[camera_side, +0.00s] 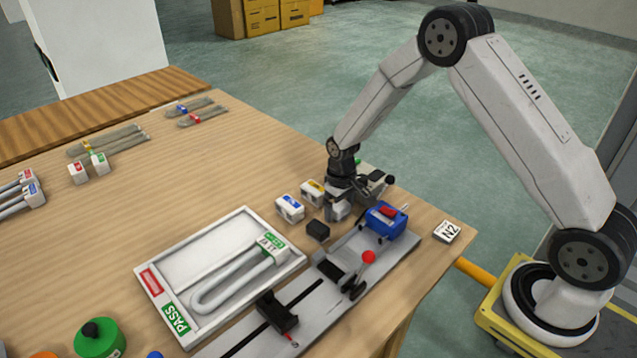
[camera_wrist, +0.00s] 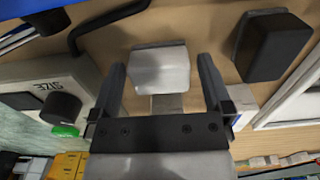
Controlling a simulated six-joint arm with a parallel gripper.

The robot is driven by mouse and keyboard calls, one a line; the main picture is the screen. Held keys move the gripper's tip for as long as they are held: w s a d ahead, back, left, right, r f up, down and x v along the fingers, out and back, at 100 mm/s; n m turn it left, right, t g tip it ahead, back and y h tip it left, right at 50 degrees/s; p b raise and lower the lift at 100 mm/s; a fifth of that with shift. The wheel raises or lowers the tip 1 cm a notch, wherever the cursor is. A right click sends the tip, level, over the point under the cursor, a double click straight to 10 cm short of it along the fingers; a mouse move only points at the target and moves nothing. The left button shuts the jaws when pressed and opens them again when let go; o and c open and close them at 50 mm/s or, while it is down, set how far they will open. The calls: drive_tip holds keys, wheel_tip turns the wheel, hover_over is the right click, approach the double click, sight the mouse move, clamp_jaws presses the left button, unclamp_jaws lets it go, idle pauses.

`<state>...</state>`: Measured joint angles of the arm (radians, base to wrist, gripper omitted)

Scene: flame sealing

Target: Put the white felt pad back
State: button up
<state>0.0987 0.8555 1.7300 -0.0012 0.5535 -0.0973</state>
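A pale block that looks like the white felt pad (camera_wrist: 162,72) lies in the wrist view just beyond and between my fingertips. Gaps show between it and both fingers. My gripper (camera_wrist: 160,68) is open. In the side view my gripper (camera_side: 342,208) points down, low over the table, beside the blue device and behind a small black block. I cannot pick out the pad there, since the gripper covers that spot.
The black block (camera_side: 318,230) also shows in the wrist view (camera_wrist: 272,45). Two white labelled blocks (camera_side: 289,208) stand left of my gripper. A blue clamp device (camera_side: 386,220) stands to its right. A white PASS tray (camera_side: 152,284) holds a bent tube. A SIZE box (camera_wrist: 50,87) is close by.

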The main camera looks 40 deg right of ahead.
sight(342, 208)
drive_tip(key=shift+r, duration=0.1)
wheel_tip(342, 208, up, 12)
idle(1.0)
drive_tip(key=shift+s, duration=0.1)
idle(0.4)
drive_tip(key=s+a+r+t, duration=0.1)
drive_tip(key=s+a, duration=0.1)
drive_tip(key=s, duration=0.7)
drive_tip(key=s+a+t, duration=0.1)
drive_tip(key=s+a, duration=0.1)
drive_tip(key=s, duration=0.7)
drive_tip(key=shift+a+r+t, duration=0.3)
drive_tip(key=shift+r, duration=0.1)
drive_tip(key=shift+w, duration=0.1)
drive_tip(key=shift+c, duration=0.2)
